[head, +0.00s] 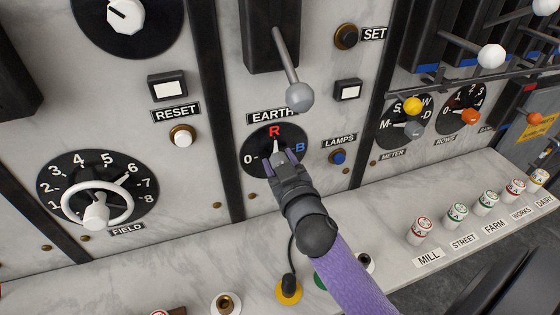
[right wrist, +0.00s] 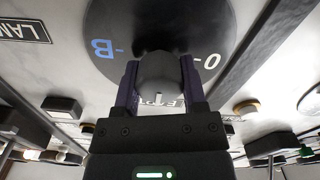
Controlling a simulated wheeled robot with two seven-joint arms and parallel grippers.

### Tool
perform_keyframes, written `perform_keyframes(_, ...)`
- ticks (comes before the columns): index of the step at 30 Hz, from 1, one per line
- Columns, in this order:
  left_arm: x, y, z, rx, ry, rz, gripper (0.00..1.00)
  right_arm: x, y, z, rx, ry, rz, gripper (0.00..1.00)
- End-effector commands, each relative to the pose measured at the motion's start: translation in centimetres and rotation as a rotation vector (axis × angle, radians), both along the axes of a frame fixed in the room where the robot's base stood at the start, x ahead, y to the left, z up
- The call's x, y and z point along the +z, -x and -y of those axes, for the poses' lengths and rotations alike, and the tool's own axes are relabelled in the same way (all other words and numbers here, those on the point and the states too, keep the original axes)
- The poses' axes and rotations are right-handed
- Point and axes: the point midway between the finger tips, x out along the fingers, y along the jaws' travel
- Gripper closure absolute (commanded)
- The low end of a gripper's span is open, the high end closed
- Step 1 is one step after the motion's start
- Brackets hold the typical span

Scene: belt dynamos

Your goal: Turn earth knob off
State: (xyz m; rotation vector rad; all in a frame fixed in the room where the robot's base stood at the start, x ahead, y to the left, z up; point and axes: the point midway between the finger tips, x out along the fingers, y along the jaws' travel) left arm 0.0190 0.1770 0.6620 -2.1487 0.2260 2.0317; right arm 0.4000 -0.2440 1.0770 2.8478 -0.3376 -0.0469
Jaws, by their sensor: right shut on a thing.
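The earth knob's black dial (head: 252,158) is on the marble panel under the EARTH label (head: 271,116), marked 0 at left, a red R at top and a blue B at right. My right gripper (head: 278,160) reaches up to the dial and is shut on the earth knob (right wrist: 157,68), seen between its two purple fingers in the right wrist view. In the head view the knob's light pointer (head: 275,145) stands up toward R. The rest of the knob is largely hidden by the gripper there. My left gripper is not in view.
Above the dial is a grey ball-ended lever (head: 299,96). A blue LAMPS button (head: 338,157) is close at right, a white RESET button (head: 182,136) at left. The FIELD handwheel (head: 97,207) is lower left. Several fuses, such as MILL (head: 420,230), stand on the lower ledge.

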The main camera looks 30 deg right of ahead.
Motion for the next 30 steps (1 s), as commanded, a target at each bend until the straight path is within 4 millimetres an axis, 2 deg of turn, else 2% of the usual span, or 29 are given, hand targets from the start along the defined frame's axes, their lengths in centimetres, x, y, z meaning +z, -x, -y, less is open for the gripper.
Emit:
perform_keyframes(8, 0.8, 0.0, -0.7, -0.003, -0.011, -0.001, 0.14, 0.1, 0.0, 0.0, 0.000, 0.128, -0.032, 1.00)
perform_keyframes(30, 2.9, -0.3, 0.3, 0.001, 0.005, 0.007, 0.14, 0.0, 0.0, -0.1, 0.001, 0.801, -0.193, 1.00)
